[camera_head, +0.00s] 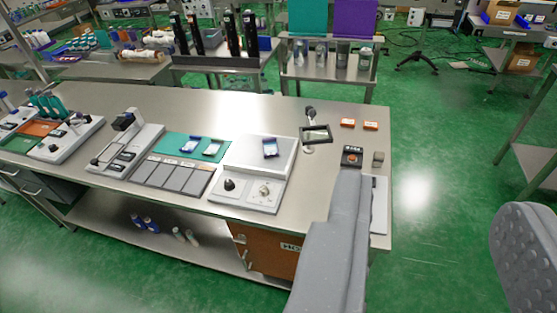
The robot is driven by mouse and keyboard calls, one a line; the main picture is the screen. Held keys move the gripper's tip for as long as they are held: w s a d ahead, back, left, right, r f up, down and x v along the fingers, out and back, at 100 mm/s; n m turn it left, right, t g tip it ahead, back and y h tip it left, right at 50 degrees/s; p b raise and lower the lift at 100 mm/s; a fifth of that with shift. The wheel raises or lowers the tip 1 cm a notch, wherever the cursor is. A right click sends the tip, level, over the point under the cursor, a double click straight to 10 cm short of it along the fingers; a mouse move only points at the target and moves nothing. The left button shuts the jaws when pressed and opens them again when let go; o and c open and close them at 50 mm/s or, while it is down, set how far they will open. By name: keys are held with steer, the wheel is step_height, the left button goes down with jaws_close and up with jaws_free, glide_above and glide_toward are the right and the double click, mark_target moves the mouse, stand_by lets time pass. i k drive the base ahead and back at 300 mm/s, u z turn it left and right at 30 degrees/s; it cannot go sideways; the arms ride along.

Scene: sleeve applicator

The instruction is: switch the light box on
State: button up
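On the steel bench (225,110), a wide pale box (285,157) has a flat top with a small blue-and-white item (270,148) on it. Its sloped front carries a black knob (230,184) and a round dial (264,190). Farther right, a small black box with an orange button (352,157) stands beside a pale flat panel (379,200), partly hidden by my grey arm. I cannot tell for sure which of these is the light box, or whether any light is on. My gripper's fingers do not show.
A framed magnifier-like stand (315,134) and two orange blocks (348,123) are near the bench's back right. Two blue-and-white items (190,145) lie on a green mat (180,140). Grey tiles (173,175) lie in front.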

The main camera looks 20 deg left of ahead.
mark_target(229, 186)
steer(key=i, duration=1.35)
steer(key=u, duration=0.7)
